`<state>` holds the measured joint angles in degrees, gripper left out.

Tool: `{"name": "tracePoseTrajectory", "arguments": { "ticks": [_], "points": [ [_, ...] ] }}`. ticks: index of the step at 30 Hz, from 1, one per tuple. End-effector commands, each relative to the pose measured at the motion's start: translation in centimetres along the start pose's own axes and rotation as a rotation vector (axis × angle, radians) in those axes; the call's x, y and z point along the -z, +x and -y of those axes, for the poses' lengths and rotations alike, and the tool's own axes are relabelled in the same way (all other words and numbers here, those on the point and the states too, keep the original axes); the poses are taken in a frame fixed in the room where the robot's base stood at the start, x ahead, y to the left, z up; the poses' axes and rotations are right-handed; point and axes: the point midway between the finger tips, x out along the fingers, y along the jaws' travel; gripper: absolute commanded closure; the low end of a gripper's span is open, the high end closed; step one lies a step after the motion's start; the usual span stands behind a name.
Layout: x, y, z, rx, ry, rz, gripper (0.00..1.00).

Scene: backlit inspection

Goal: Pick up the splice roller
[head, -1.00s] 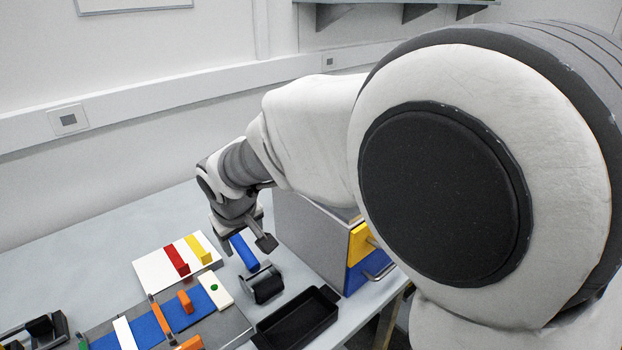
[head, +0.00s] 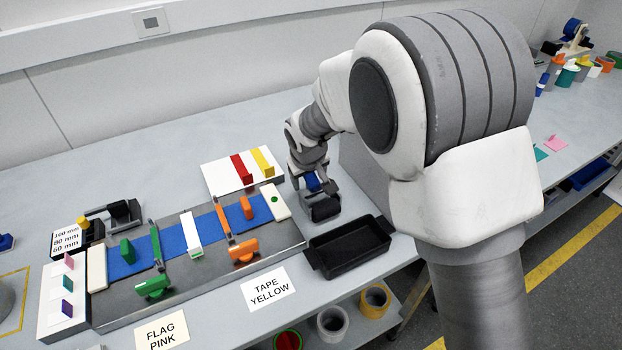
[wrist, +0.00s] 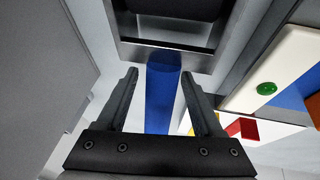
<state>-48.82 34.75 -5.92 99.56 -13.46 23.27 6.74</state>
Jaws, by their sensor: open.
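The splice roller has a blue handle and a grey metal frame holding a black roller. In the wrist view, the blue handle of the splice roller (wrist: 162,98) runs between the two fingers of my gripper (wrist: 160,76). A gap shows on each side of the handle, so the fingers are open around it. The frame and black roller lie beyond the fingertips. Handle depth between the fingers is hard to judge.
An empty black tray (head: 350,250) sits close to the roller's right front. A metal splice board (head: 275,240) with a blue strip lies to the left. A white block (head: 222,178) with red and yellow pieces is behind it. A grey cabinet (head: 362,175) stands close at right.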

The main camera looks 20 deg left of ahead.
Motion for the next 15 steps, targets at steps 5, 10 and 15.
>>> {"name": "tracePoseTrajectory", "arguments": {
  "ticks": [5, 10, 15],
  "points": [
    [0.05, 0.23, -0.04, 0.0, 0.0, -0.001, 0.32],
    [0.03, 0.22, -0.03, 0.0, 0.0, -0.001, 0.46],
    [0.02, 0.21, -0.01, 0.0, 0.0, -0.001, 0.77]
  ]
}}
